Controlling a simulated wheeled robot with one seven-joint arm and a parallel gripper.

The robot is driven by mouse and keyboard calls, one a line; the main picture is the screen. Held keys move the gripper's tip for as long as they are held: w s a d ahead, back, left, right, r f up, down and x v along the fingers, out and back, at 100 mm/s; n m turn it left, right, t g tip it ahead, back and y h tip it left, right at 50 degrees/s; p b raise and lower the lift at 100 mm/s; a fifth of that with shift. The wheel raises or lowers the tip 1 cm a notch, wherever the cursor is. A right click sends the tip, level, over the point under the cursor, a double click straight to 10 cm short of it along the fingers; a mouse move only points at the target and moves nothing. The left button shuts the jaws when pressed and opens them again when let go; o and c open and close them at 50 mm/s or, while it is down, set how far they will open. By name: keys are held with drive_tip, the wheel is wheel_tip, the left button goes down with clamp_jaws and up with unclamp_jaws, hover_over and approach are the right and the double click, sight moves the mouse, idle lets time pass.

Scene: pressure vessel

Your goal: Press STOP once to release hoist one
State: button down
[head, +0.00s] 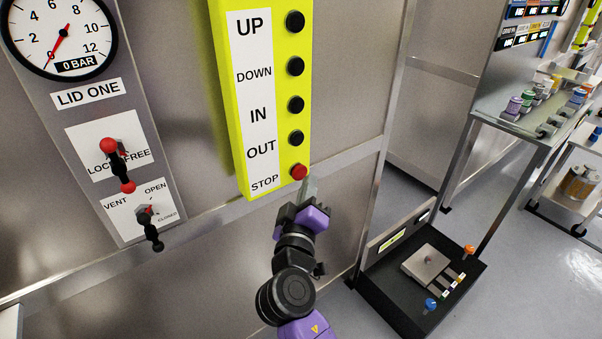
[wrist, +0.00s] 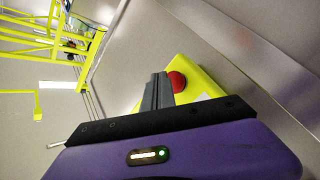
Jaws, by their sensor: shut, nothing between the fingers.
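The yellow control box (head: 236,100) hangs on the metal wall with buttons labelled UP, DOWN, IN, OUT and STOP. The red STOP button (head: 299,172) is at its lower end, below several black buttons. My gripper (head: 309,184) is shut and empty, with its fingertips just below and right of the STOP button. In the wrist view, the shut fingertips (wrist: 157,84) are close beside the red button (wrist: 177,81). I cannot tell whether they touch it. The end of the yellow box (wrist: 187,66) shows behind them.
A black platform scale (head: 420,285) stands low at the right. A steel table (head: 535,120) with jars is at the far right.

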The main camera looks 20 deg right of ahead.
drive_tip(key=shift+s, duration=0.1)
drive_tip(key=shift+s+d+p, duration=0.1)
drive_tip(key=shift+s+d, duration=0.15)
drive_tip(key=shift+s, duration=0.55)
drive_tip(key=shift+s+d+p, duration=0.1)
drive_tip(key=shift+s+d, duration=0.2)
drive_tip(key=shift+s, duration=0.45)
drive_tip(key=shift+s+d+p, duration=0.1)
drive_tip(key=shift+s+d, duration=0.15)
drive_tip(key=shift+s, duration=0.55)
drive_tip(key=a+r+n+t+y, duration=0.1)
drive_tip(key=a+n+t+y, duration=0.1)
drive_tip(key=a+y, duration=0.25)
drive_tip(key=s+a+f+n+y, duration=0.25)
drive_tip(key=s+f+y, duration=0.35)
drive_tip(key=s, duration=0.4)
drive_tip(key=s+d+f+m+g, duration=0.1)
drive_tip(key=s+d+m, duration=0.1)
drive_tip(key=s, duration=0.8)
drive_tip(key=s+d+f+m+g+h, duration=0.1)
drive_tip(key=s+d+m, duration=0.2)
drive_tip(key=s, duration=0.8)
drive_tip(key=s+d+f+m+g, duration=0.1)
drive_tip(key=s+d+m, duration=0.1)
drive_tip(key=s, duration=0.8)
drive_tip(key=shift+s+d+f+m+g+h, duration=0.15)
drive_tip(key=shift+d+f+m+g+h, duration=0.2)
drive_tip(key=shift+m, duration=0.5)
